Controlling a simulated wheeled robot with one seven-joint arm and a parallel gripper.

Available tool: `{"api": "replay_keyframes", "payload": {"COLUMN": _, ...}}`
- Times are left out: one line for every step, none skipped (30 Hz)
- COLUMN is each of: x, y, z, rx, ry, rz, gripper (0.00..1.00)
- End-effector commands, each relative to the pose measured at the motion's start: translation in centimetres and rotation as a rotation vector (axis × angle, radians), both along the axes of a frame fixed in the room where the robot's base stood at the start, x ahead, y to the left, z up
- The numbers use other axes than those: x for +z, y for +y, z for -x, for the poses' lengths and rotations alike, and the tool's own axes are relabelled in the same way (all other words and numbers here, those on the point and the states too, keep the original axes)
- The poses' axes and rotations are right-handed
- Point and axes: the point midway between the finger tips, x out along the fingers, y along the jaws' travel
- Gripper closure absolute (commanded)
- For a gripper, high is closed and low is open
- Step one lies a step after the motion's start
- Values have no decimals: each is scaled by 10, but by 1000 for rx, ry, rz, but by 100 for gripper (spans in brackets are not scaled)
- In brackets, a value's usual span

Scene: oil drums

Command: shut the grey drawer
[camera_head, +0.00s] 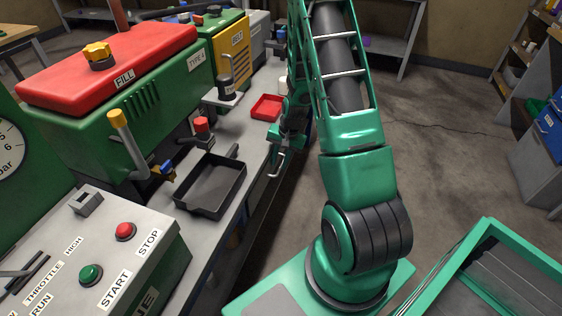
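I cannot clearly make out the grey drawer; the bench front where my arm reaches is largely hidden behind the arm. A small pale bent bar (277,166), perhaps a handle, shows at the edge of the grey bench (222,211). My gripper (283,152) is low beside this bench edge, close to the bar. Whether it touches the bar is not clear. The fingers are small and dark here, and I cannot tell whether they are open or shut.
On the bench are a black tray (211,184), a red tray (267,107) and a green machine with a red lid (110,62). A control panel (100,250) stands front left. A grey cabinet (540,165) stands far right. Concrete floor (450,140) lies open between.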

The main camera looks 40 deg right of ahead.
Motion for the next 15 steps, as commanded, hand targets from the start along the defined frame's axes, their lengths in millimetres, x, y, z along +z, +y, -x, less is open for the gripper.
{"api": "replay_keyframes", "payload": {"x": 0, "y": 2, "z": -2, "rx": 3, "ry": -5, "rz": -3, "gripper": 72}}
{"api": "replay_keyframes", "payload": {"x": 0, "y": 1, "z": -2, "rx": 3, "ry": -4, "rz": -2, "gripper": 72}}
{"api": "replay_keyframes", "payload": {"x": 0, "y": 1, "z": -2, "rx": 3, "ry": -4, "rz": -2, "gripper": 72}}
{"api": "replay_keyframes", "payload": {"x": 0, "y": 1, "z": -2, "rx": 2, "ry": -4, "rz": -2, "gripper": 72}}
{"api": "replay_keyframes", "payload": {"x": 0, "y": 1, "z": -1, "rx": 2, "ry": -4, "rz": -2, "gripper": 72}}
{"api": "replay_keyframes", "payload": {"x": 0, "y": 1, "z": -1, "rx": 2, "ry": -4, "rz": -2, "gripper": 72}}
{"api": "replay_keyframes", "payload": {"x": 0, "y": 1, "z": -1, "rx": 2, "ry": -3, "rz": -1, "gripper": 72}}
{"api": "replay_keyframes", "payload": {"x": 0, "y": 1, "z": -1, "rx": 1, "ry": -3, "rz": -2, "gripper": 72}}
{"api": "replay_keyframes", "payload": {"x": 0, "y": 0, "z": -1, "rx": 1, "ry": -3, "rz": -2, "gripper": 72}}
{"api": "replay_keyframes", "payload": {"x": 0, "y": 0, "z": 0, "rx": 1, "ry": -2, "rz": -1, "gripper": 72}}
{"api": "replay_keyframes", "payload": {"x": 0, "y": 0, "z": 0, "rx": 1, "ry": -2, "rz": -1, "gripper": 72}}
{"api": "replay_keyframes", "payload": {"x": 0, "y": 0, "z": 0, "rx": 1, "ry": -2, "rz": -1, "gripper": 72}}
{"api": "replay_keyframes", "payload": {"x": 1, "y": 0, "z": 0, "rx": 1, "ry": -2, "rz": -1, "gripper": 72}}
{"api": "replay_keyframes", "payload": {"x": 2, "y": 0, "z": 0, "rx": 1, "ry": -2, "rz": -1, "gripper": 72}}
{"api": "replay_keyframes", "payload": {"x": 4, "y": 0, "z": 0, "rx": 1, "ry": -1, "rz": 0, "gripper": 72}}
